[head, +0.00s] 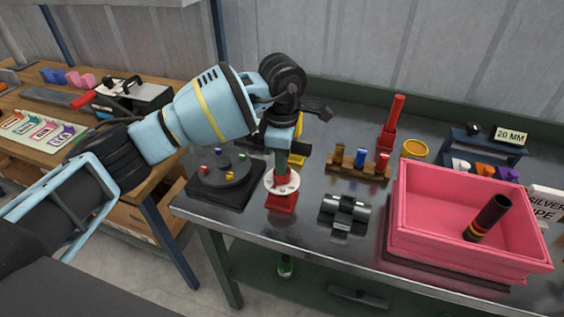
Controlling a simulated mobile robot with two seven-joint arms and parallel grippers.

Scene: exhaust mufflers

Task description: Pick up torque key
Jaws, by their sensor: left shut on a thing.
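My left gripper (287,147) is over the steel table, pointing down, and shut on the upper shaft of the torque key (281,182). The key shows a dark greenish shaft, a red part and a round white dial with marks. It stands upright over a red base (281,203) on the table; I cannot tell whether it still rests in that base. The gripper body hides the key's top end. My right gripper is not in view.
Left of the key, a dark round plate (222,172) holds several coloured pegs. A metal muffler clamp (345,212) lies to the right. A wooden rack (358,168), a red upright tool (392,125) and a pink bin (470,262) with a dark pipe (487,218) stand further right.

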